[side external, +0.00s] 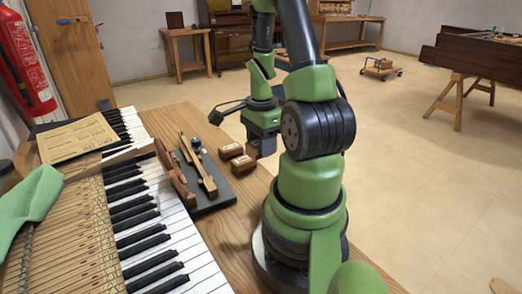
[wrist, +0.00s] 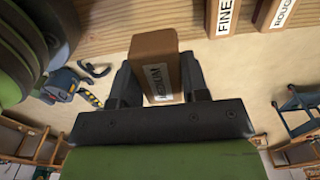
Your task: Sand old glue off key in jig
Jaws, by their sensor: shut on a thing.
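My gripper (side external: 262,140) is beside the right edge of the bench in the side view. In the wrist view my gripper (wrist: 156,72) is shut on a brown sanding block (wrist: 152,45), whose partly covered label seems to read MEDIUM. The held block is mostly hidden in the side view. A fine block (wrist: 229,12) and a rough block (wrist: 283,12) lie on the bench; two brown blocks (side external: 243,165) show there in the side view. The wooden jig (side external: 205,172) sits on a dark mat, left of my gripper. Any glue is too small to see.
The piano keyboard (side external: 150,205) fills the left of the wooden bench (side external: 240,203). A paper (side external: 78,138) and a green cloth (side external: 32,200) lie on it. Bare bench lies between the mat and my base.

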